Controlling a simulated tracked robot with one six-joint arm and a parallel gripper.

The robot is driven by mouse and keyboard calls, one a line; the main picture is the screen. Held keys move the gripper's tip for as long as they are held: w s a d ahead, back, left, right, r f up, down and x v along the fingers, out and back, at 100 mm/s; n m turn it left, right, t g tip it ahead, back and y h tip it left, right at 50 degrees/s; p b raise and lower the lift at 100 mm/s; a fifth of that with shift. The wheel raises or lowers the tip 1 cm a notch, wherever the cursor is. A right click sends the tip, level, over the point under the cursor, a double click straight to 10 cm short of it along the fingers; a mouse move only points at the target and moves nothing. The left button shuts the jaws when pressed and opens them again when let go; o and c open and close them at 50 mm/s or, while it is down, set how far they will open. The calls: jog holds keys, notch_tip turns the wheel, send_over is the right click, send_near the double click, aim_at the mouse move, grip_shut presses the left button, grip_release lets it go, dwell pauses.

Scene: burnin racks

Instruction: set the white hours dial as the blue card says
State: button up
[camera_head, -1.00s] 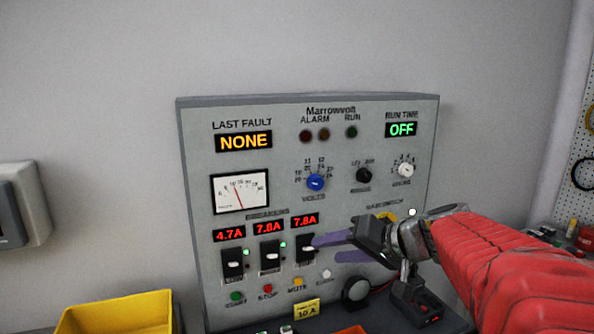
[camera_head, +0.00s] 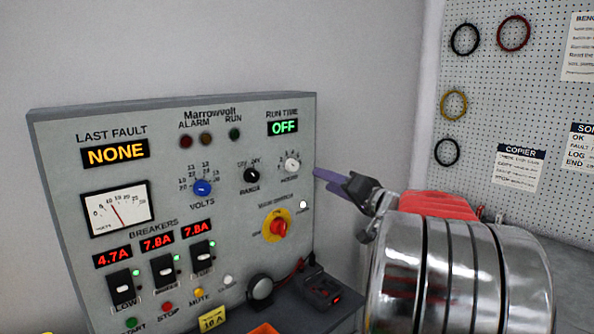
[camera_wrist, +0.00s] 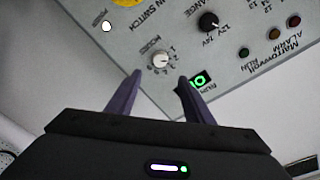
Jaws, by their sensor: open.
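The white hours dial (camera_head: 292,165) is a small knob at the upper right of the grey Marrowvolt panel (camera_head: 70,235), under the RUN TIME display, which reads OFF (camera_head: 283,127). The dial also shows in the wrist view (camera_wrist: 160,61), upside down, between and beyond the fingertips; its pointer setting is too small to read. My gripper (camera_head: 322,178) has purple fingers and is at the panel's right edge, level with the dial. In the wrist view my gripper (camera_wrist: 160,78) is open and empty, apart from the dial. No wholly blue card shows; white cards with dark blue headings hang at right, one headed COPIER (camera_head: 520,167).
The black range knob (camera_head: 251,175) and blue volts knob (camera_head: 202,187) are left of the dial. A red main switch (camera_head: 279,228) is below it. A pegboard (camera_head: 480,90) with cable loops stands at right. A black device (camera_head: 322,290) sits below the panel.

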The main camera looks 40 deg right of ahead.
aim_at(295, 168)
jog(key=w, duration=1.4)
jog(key=shift+d, duration=0.35)
jog(key=shift+c, duration=0.5)
jog(key=shift+s, duration=0.1)
jog(key=c, duration=0.9)
jog(key=shift+d, duration=0.2)
jog(key=shift+c, duration=0.2)
jog(key=shift+a+f, duration=0.1)
